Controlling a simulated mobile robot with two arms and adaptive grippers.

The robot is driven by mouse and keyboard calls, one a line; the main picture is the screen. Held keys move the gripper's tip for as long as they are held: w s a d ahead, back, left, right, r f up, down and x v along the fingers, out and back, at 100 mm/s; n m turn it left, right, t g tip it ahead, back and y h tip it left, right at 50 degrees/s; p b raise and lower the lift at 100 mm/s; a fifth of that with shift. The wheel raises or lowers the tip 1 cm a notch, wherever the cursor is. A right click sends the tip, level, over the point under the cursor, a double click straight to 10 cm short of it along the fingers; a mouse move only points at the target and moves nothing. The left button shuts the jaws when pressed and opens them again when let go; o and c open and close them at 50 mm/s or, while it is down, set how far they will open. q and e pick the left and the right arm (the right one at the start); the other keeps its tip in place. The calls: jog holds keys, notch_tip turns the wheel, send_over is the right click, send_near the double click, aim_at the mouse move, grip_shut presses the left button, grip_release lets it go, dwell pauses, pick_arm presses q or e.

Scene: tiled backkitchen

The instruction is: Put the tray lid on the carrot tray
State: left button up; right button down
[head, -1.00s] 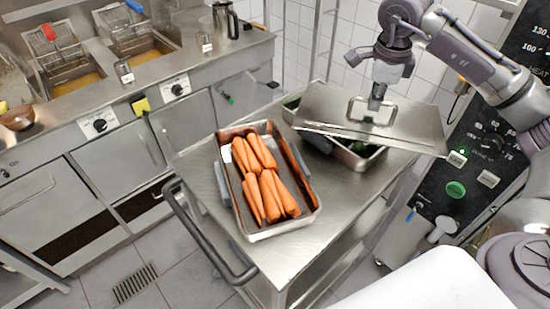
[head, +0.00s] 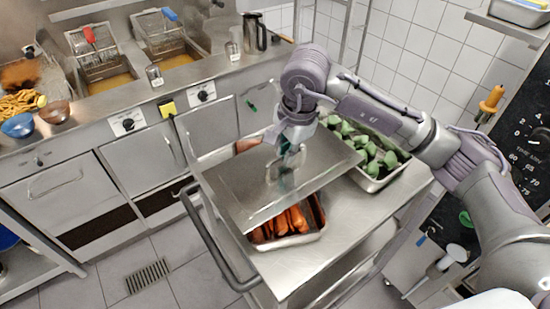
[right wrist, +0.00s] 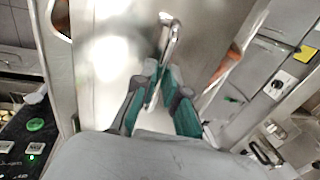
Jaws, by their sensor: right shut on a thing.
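The steel tray lid (head: 240,190) is in my right gripper (head: 289,165), which is shut on the lid's handle. In the right wrist view the green-padded fingers (right wrist: 163,90) close on the handle (right wrist: 169,35). The lid is over the carrot tray (head: 290,242) and looks tilted. Carrots (head: 281,224) show below its front edge, and a little orange shows past its back edge. The lid hides most of the tray, and I cannot tell if they touch. My left gripper is not in view.
A second steel tray with green vegetables (head: 366,150) stands to the right on the same steel cart (head: 335,232). The cart has a dark push handle (head: 205,235) at its left. Fryers and a counter (head: 140,105) stand behind.

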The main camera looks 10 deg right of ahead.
aim_at(274, 166)
jog(key=shift+w+a+f+p, duration=0.4)
jog(key=shift+w+a+f, duration=0.5)
jog(key=shift+w+a, duration=0.2)
notch_tip(274, 166, down, 4)
jog(key=shift+r+p, duration=0.1)
jog(key=shift+p, duration=0.8)
jog(key=shift+f, duration=0.2)
jog(key=shift+f, duration=0.1)
jog(key=shift+f+b, duration=0.3)
jog(key=shift+b, duration=0.3)
jog(key=c, duration=1.2)
grip_release()
jog(key=shift+r, duration=0.1)
